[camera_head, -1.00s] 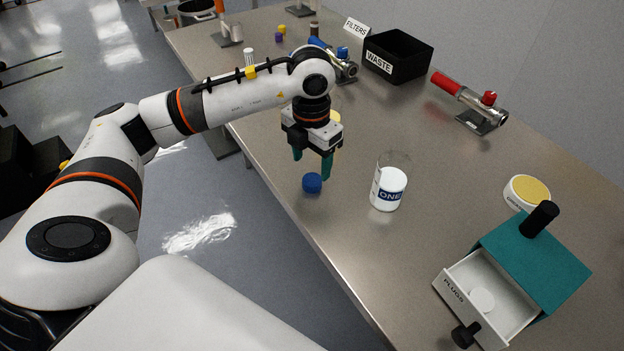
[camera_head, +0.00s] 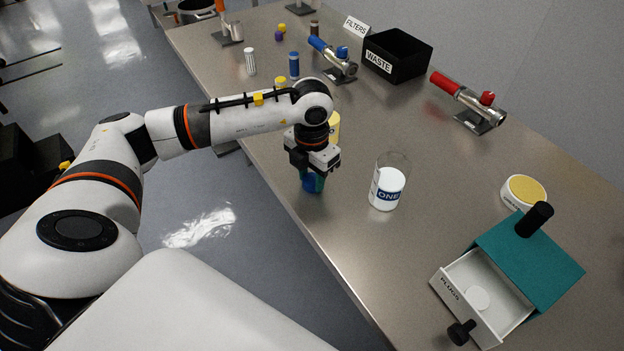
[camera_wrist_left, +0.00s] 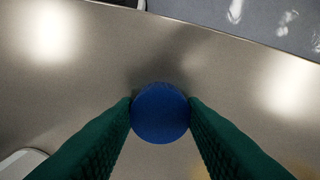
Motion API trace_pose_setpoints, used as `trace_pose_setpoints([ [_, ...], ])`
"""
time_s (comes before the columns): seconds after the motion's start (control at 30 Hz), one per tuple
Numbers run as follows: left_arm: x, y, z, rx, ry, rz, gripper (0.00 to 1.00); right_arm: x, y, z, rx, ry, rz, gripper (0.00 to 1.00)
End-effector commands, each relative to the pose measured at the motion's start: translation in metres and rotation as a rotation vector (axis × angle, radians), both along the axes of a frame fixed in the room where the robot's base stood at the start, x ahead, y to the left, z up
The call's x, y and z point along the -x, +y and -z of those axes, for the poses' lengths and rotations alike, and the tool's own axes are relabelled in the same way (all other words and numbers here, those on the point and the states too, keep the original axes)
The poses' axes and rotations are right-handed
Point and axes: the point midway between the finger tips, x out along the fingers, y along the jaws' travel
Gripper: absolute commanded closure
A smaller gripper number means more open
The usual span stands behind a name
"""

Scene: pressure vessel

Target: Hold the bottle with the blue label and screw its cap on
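The blue cap (camera_head: 311,185) sits on the steel table near its left edge. It shows as a round blue disc in the left wrist view (camera_wrist_left: 160,113). My left gripper (camera_head: 313,181) points down over it, its green fingers on either side. In the left wrist view both fingertips (camera_wrist_left: 160,104) appear to touch the cap's sides. A clear open-topped bottle (camera_head: 394,165) stands upright to the right of the gripper, with white contents and a blue label reading ONE. My right gripper is not in view.
A teal box (camera_head: 530,262) with an open drawer marked PLUGS (camera_head: 451,285) stands at front right, a round yellow-topped container (camera_head: 525,190) behind it. A black WASTE bin (camera_head: 397,54) and red-handled tool (camera_head: 468,102) are farther back. A yellow object (camera_head: 334,127) is partly hidden behind my gripper.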

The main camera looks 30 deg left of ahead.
Motion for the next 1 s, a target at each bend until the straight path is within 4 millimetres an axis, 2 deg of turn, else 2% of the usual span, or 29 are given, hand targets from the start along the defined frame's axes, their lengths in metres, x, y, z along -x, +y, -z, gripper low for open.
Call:
trace_pose_setpoints([
  [0.33, 0.0, 0.0, -0.001, 0.0, -0.001, 0.0, 0.84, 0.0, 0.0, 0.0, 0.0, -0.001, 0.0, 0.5],
  [0.43, -0.001, 0.0, -0.006, -0.001, -0.002, 0.0, 0.84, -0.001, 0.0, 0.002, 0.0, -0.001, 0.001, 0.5],
  [0.57, -0.001, 0.0, -0.026, 0.0, -0.007, 0.001, 0.84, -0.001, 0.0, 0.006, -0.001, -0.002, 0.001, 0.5],
  [0.8, -0.001, 0.0, -0.074, 0.0, -0.006, 0.001, 0.84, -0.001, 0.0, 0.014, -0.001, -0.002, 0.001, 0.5],
  [1.0, 0.0, 0.0, -0.097, 0.0, -0.002, 0.0, 0.84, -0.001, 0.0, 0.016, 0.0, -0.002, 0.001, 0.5],
])
